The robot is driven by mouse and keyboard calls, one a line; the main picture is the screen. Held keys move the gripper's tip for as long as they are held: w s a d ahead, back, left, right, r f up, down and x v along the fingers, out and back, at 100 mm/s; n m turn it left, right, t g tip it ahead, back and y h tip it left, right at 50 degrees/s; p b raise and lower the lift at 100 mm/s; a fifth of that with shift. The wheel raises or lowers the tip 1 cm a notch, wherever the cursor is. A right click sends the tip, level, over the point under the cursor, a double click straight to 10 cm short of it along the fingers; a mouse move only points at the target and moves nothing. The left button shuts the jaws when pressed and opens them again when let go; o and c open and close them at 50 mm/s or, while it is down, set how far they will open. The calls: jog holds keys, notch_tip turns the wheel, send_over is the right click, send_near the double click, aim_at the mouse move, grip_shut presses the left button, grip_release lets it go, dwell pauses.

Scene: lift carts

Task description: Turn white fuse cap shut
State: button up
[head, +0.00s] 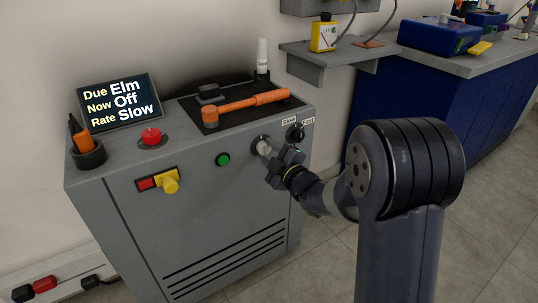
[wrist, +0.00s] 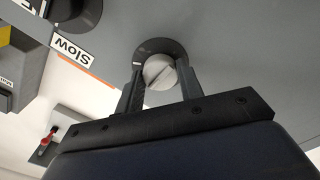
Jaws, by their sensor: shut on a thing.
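The white fuse cap (wrist: 159,72) sits in a dark round holder (wrist: 147,50) on the front of the grey cabinet. It has a slot across its face, tilted in the wrist view. A light mark shows on the holder's rim. My gripper (wrist: 158,85) is shut on the cap, one finger on each side. In the head view the cap (head: 264,147) shows partly, and my gripper (head: 274,157) meets it at the cabinet's upper right front. The contact behind the fingers is partly hidden.
A black selector knob (head: 296,132) with Slow and Fast labels is close above right. A green button (head: 223,159), yellow knob (head: 168,182) and red mushroom button (head: 151,137) are to the left. An orange-handled hammer (head: 245,104) lies on top by a screen (head: 119,101).

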jog(key=o, duration=1)
jog(key=p+v, duration=0.1)
jog(key=v, duration=0.9)
jog(key=shift+s+d+p, duration=0.25)
jog(key=shift+s+p, duration=0.05)
jog(key=shift+p, duration=0.1)
jog(key=b+x, duration=0.1)
jog(key=x, duration=1)
jog(key=shift+s+d+b, duration=0.1)
jog(key=shift+s+b, duration=0.05)
jog(key=shift+b, duration=0.2)
